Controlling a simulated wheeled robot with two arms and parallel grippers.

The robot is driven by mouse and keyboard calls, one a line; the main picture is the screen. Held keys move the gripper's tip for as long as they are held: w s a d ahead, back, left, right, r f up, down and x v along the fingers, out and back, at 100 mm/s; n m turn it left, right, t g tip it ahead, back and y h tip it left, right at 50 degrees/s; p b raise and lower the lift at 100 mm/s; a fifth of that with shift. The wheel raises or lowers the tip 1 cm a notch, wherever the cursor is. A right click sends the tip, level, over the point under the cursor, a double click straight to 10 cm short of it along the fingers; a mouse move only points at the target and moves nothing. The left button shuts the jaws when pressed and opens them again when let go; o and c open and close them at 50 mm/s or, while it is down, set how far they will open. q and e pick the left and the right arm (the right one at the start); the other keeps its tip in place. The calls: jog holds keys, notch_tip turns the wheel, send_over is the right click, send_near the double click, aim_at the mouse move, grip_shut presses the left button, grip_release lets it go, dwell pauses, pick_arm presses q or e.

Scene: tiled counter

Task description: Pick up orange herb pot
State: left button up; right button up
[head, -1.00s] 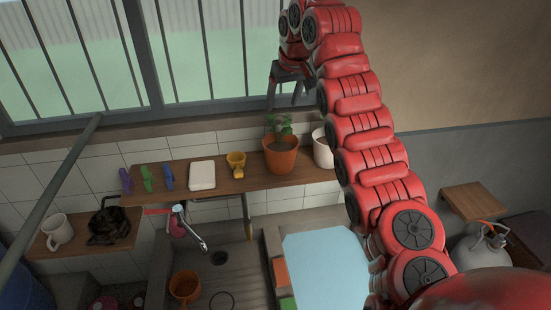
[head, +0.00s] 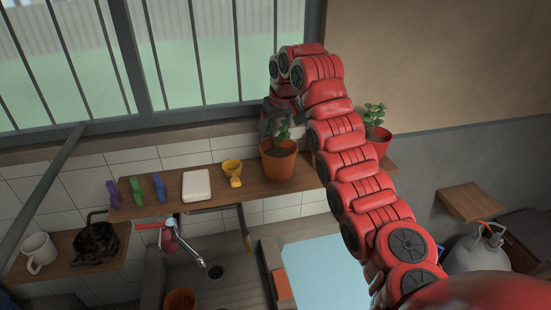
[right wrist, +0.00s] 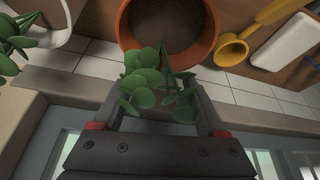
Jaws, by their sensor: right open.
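The orange herb pot (head: 278,164), with dark soil and a green herb, stands upright on the wooden wall shelf. In the right wrist view its rim (right wrist: 207,52) shows at the top, with herb leaves (right wrist: 158,82) in front. My right gripper (head: 272,126) is above and behind the pot, by the leaves, partly hidden by my own arm. In the wrist view my right gripper (right wrist: 158,100) is open, with leaves between its fingers. The fingers appear apart from the pot's rim. My left gripper is not in view.
A yellow cup (head: 232,168), a white block (head: 197,185) and several small coloured items stand left on the shelf (head: 255,188). A reddish pot (head: 379,143) with a plant stands to the right. The barred window (head: 200,60) is close behind. A sink with a tap lies below.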

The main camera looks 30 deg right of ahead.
jog(key=shift+s+d+r, duration=0.1)
jog(key=shift+s+d, duration=0.1)
jog(key=shift+s, duration=0.05)
jog(key=c, duration=0.5)
jog(key=shift+w+a, duration=0.1)
jog(key=shift+w, duration=0.05)
grip_shut()
dwell(0.4)
